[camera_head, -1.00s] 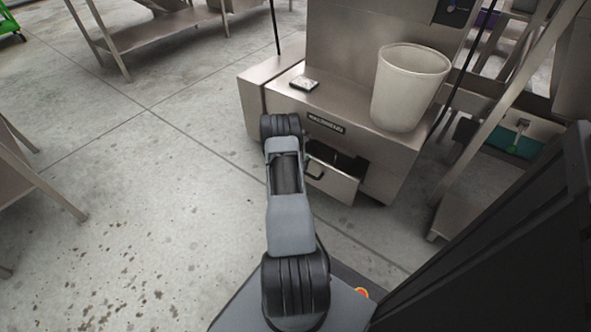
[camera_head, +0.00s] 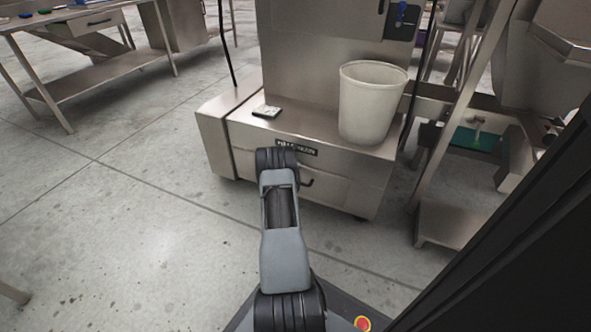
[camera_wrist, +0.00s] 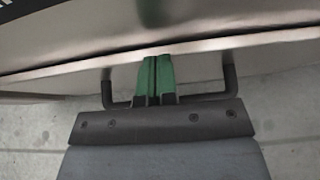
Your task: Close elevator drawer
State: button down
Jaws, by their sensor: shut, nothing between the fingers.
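The elevator drawer (camera_head: 328,193) is in the lower front of the steel machine. Its front looks flush or nearly flush with the machine face, and no dark interior shows in the head view. Its dark bar handle (camera_head: 308,181) shows just right of my arm. In the wrist view the handle (camera_wrist: 231,80) spans both sides of my gripper (camera_wrist: 155,58). The green fingers are shut together and empty, with their tips at the drawer front (camera_wrist: 195,68) between the handle's posts. In the head view my arm hides the gripper and part of the drawer.
A pale bin (camera_head: 368,105) and a small dark-topped object (camera_head: 267,111) stand on the machine's ledge. A steel table (camera_head: 95,75) is at the upper left. Steel framing (camera_head: 440,130) stands at the right.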

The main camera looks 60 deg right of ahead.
jog(key=shift+w+d+r, duration=0.15)
jog(key=shift+d+r, duration=0.05)
jog(key=shift+r, duration=0.1)
jog(key=a+f+p+v, duration=0.1)
jog(key=p+v, duration=0.3)
jog(key=v, duration=0.9)
jog(key=shift+s+a+f+p, duration=0.3)
jog(key=shift+a+f, duration=0.15)
jog(key=shift+f, duration=0.15)
